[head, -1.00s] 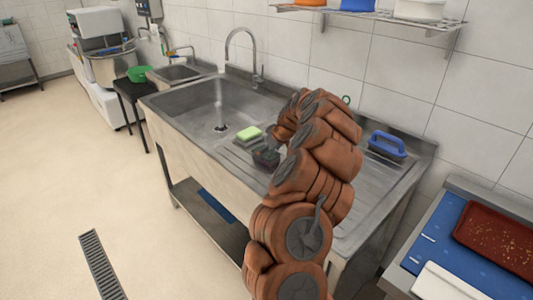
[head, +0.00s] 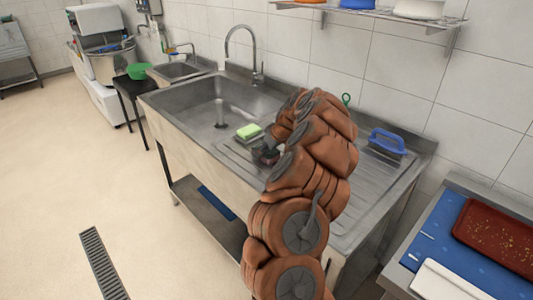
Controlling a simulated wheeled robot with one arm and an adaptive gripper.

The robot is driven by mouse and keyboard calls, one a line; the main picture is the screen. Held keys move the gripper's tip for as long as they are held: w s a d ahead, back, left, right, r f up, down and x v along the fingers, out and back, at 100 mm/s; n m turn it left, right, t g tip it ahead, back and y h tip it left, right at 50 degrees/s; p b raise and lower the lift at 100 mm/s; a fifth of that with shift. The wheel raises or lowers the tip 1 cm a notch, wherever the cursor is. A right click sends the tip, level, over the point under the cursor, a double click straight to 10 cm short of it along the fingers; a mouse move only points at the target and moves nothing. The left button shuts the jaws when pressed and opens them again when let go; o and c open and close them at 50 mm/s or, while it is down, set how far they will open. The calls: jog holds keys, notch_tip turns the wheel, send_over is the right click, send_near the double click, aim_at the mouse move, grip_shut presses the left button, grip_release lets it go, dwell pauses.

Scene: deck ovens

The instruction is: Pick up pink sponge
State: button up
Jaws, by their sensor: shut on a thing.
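My gripper (head: 265,155) is low over the ribbed drainboard of the steel sink, just right of the basin. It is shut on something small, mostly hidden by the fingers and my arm. Only a dark reddish patch shows there, consistent with the pink sponge, but its outline cannot be made out. A green and pale yellow sponge (head: 249,131) lies on the drainboard just beyond the gripper, to its upper left, apart from the fingers.
The sink basin (head: 190,115) is left of the gripper, with a tall faucet (head: 240,40) behind. A blue-handled brush (head: 387,141) sits on the right drainboard. A wall shelf (head: 370,12) is above. A red tray (head: 495,238) lies on the table at right.

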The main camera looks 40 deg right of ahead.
jog(key=shift+r+b, duration=0.9)
jog(key=shift+r, duration=0.75)
jog(key=shift+s+a+r, duration=0.1)
jog(key=shift+r, duration=0.05)
jog(key=shift+s+a+r+b, duration=0.25)
jog(key=shift+s+a+b, duration=0.5)
jog(key=shift+s+a, duration=1.1)
jog(key=shift+s+a+r+b, duration=0.25)
jog(key=shift+s+a+b, duration=0.8)
jog(key=shift+s, duration=1.25)
jog(key=shift+s+a+r+b, duration=0.25)
jog(key=shift+s+a+b, duration=0.2)
jog(key=shift+s+a, duration=1.55)
jog(key=shift+s+d, duration=0.1)
